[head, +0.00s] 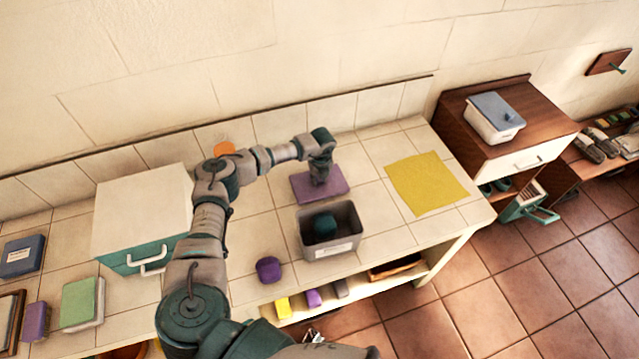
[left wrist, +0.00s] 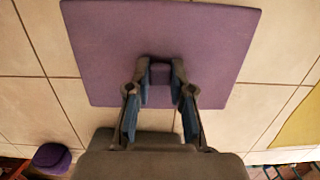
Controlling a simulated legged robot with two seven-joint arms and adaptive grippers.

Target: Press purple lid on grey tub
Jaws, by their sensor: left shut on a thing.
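The purple lid (head: 333,187) is a flat rectangle behind the grey tub in the head view. My left gripper (head: 318,182) is over it, pointing down. In the left wrist view the lid (left wrist: 160,35) fills the top, and my left gripper (left wrist: 160,85) is shut on its small purple knob (left wrist: 160,73). I cannot tell whether the lid touches the counter. The open grey tub (head: 342,247) stands on the counter with a dark teal round thing (head: 325,226) inside and a pale label in front. My right gripper is not in view.
A yellow cloth (head: 426,184) lies at the right on the tiled counter. A white box with a teal front (head: 140,255) stands at the left. The wall (head: 300,60) is close behind.

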